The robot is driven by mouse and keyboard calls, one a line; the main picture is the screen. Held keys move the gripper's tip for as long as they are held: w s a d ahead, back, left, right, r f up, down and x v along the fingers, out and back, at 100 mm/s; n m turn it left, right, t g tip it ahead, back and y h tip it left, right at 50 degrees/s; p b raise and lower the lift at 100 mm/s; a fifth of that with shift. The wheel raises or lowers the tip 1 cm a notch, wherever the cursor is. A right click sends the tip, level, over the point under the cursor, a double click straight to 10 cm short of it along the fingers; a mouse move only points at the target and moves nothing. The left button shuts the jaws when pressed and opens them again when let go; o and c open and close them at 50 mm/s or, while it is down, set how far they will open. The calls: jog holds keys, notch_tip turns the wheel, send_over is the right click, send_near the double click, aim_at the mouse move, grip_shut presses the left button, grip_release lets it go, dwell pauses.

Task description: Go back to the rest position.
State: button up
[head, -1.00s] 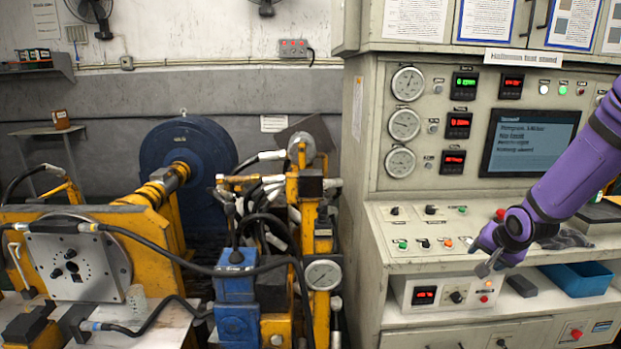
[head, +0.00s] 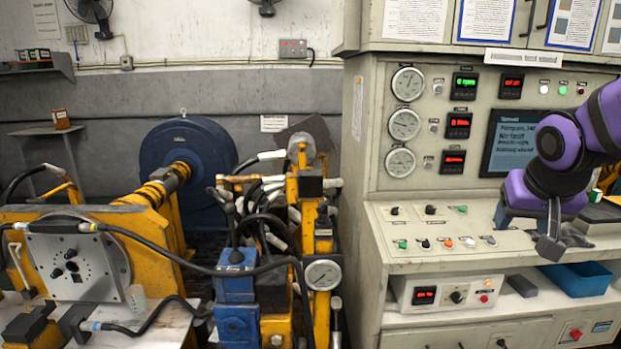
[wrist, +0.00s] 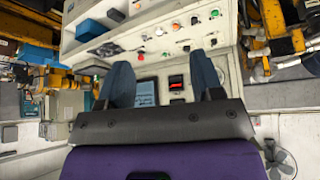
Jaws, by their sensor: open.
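My gripper (head: 527,232) hangs in front of the sloped control desk (head: 400,250) of the grey test stand, at the right of the head view. It points downward and its fingers are apart, with nothing seen between them. In the wrist view my gripper (wrist: 163,75) shows two dark blue fingers spread wide, with the panel's screen (wrist: 146,92) and a red display (wrist: 176,82) behind the gap. My purple arm comes in from the right edge and covers part of the screen (head: 510,140) in the head view.
A shelf below the desk holds a small control box (head: 440,293), a dark grey block (head: 521,286) and a blue bin (head: 578,278). Dark cloth-like items lie on the desk's right. The hydraulic machine with its blue motor (head: 188,150) and gauge (head: 323,274) stands left.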

jog(key=s+a+r+n+y, duration=0.1)
jog(key=s+a+r, duration=0.1)
jog(key=s, duration=0.5)
jog(key=s+a+r+n+y, duration=0.1)
jog(key=s+a+r+n, duration=0.1)
jog(key=s, duration=0.6)
jog(key=shift+a, duration=0.3)
jog(key=shift+w+r, duration=0.1)
dwell(1.3)
